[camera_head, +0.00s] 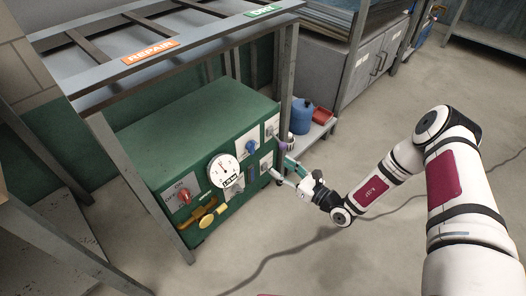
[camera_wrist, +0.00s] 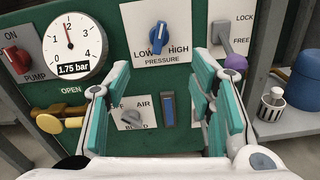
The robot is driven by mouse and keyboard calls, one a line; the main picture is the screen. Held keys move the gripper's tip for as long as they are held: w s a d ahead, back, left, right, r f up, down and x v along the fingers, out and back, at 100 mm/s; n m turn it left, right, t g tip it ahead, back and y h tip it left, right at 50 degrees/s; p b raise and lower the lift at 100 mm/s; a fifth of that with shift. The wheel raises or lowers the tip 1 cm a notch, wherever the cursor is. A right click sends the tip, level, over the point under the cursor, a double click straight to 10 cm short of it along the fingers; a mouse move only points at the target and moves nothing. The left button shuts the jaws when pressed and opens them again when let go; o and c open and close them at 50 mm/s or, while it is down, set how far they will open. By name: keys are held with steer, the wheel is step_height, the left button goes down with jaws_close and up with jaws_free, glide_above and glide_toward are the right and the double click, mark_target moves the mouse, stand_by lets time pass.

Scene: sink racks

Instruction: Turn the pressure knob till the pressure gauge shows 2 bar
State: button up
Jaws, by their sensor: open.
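The pressure knob (camera_wrist: 158,37) is blue, on a white plate marked LOW and HIGH, with its handle close to upright. It also shows in the head view (camera_head: 250,146). The round white pressure gauge (camera_wrist: 74,49) reads 1.75 bar, its needle pointing almost straight up, near the 2. It also shows in the head view (camera_head: 223,171). My gripper (camera_wrist: 159,68) is open and empty, its teal fingers on either side below the knob plate in the wrist view. In the head view my gripper (camera_head: 284,168) is at the panel's right side, apart from the pressure knob.
A red pump knob (camera_wrist: 16,60) and a yellow handle (camera_wrist: 60,123) sit on the left of the green panel. A grey bleed knob (camera_wrist: 131,117) is between my fingers in view. A purple-tipped lock lever (camera_wrist: 235,62) is at right. Rack posts (camera_head: 286,75) flank the box.

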mark_target(252, 147)
steer(key=b+x, duration=0.4)
steer(key=x, duration=0.8)
steer(key=shift+w+a, duration=0.25)
steer(key=shift+a, duration=0.1)
steer(key=c, duration=1.2)
